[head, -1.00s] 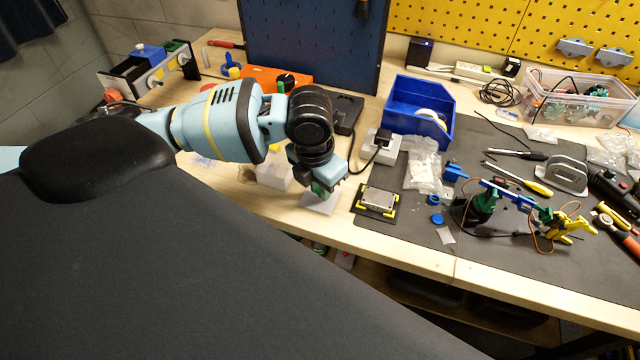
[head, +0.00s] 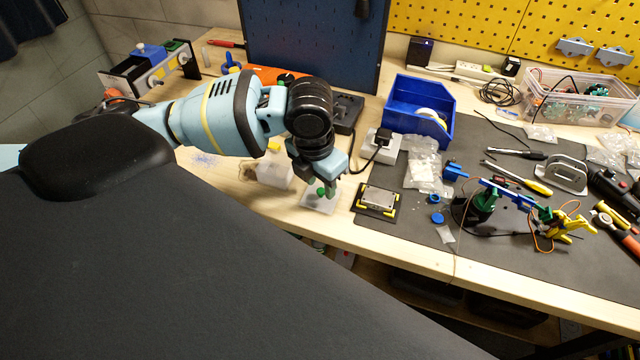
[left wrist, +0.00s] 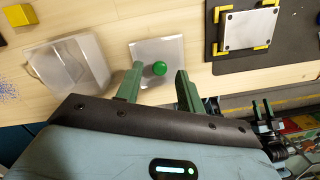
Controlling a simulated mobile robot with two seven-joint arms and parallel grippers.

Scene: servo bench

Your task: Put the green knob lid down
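The lid is a clear square plate (head: 318,203) with a round green knob (head: 321,191). It lies flat on the bare wood near the bench's front edge. In the left wrist view the plate (left wrist: 172,47) and knob (left wrist: 159,68) show between and just beyond the fingertips. My left gripper (left wrist: 158,76) is open, with one green finger on each side of the knob and a gap to both. In the head view the left gripper (head: 328,187) is directly over the lid and hides part of it.
A clear open box (left wrist: 68,66) stands left of the lid, with a yellow block (left wrist: 18,14) behind it. Right of the lid, a metal plate (head: 378,198) sits in a black holder with yellow corners. A blue bin (head: 393,108) stands further back. Bare wood surrounds the lid.

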